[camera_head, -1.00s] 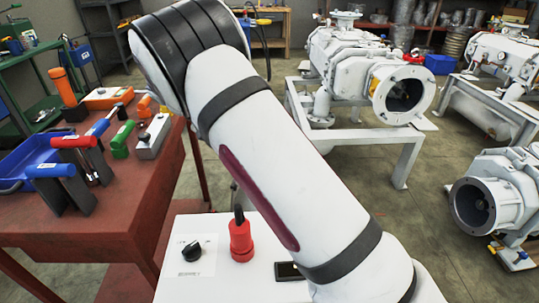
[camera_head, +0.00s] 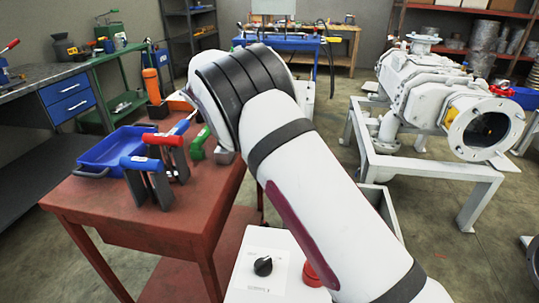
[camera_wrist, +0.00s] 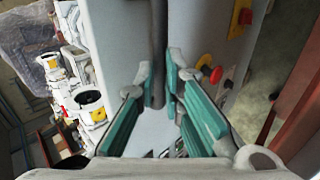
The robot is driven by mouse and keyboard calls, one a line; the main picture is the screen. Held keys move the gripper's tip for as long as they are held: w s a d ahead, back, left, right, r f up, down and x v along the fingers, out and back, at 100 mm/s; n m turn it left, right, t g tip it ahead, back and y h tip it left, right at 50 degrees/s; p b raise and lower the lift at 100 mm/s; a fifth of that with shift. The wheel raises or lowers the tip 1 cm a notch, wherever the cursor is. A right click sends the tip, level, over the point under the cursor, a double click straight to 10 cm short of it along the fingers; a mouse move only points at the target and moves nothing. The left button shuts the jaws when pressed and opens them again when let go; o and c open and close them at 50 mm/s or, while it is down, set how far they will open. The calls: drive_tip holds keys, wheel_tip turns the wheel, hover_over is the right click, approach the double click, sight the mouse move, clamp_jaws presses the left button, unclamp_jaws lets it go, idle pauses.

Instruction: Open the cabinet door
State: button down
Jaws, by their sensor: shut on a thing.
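The grey cabinet door (camera_wrist: 118,40) fills the middle of the wrist view. A dark, long bar handle (camera_wrist: 158,35) runs down it from the top edge. My gripper (camera_wrist: 160,88), with teal finger pads, is shut on this handle, one finger on each side of it.
In the wrist view, a red button (camera_wrist: 216,74) and a yellow switch (camera_wrist: 240,14) sit right of the handle. In the head view, a red table (camera_head: 95,205) with a blue tray (camera_head: 112,150) and tools stands left. White pump machinery (camera_head: 430,100) stands right; floor between is partly clear.

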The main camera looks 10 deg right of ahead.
wheel_tip(320, 180, down, 2)
drive_tip(key=shift+s+a, duration=0.15)
drive_tip(key=c, duration=1.7)
unclamp_jaws()
drive_tip(key=shift+f, duration=0.1)
drive_tip(key=shift+o, duration=0.2)
drive_tip(key=v, duration=0.8)
drive_tip(key=shift+d+r, duration=0.2)
drive_tip(key=shift+d, duration=0.15)
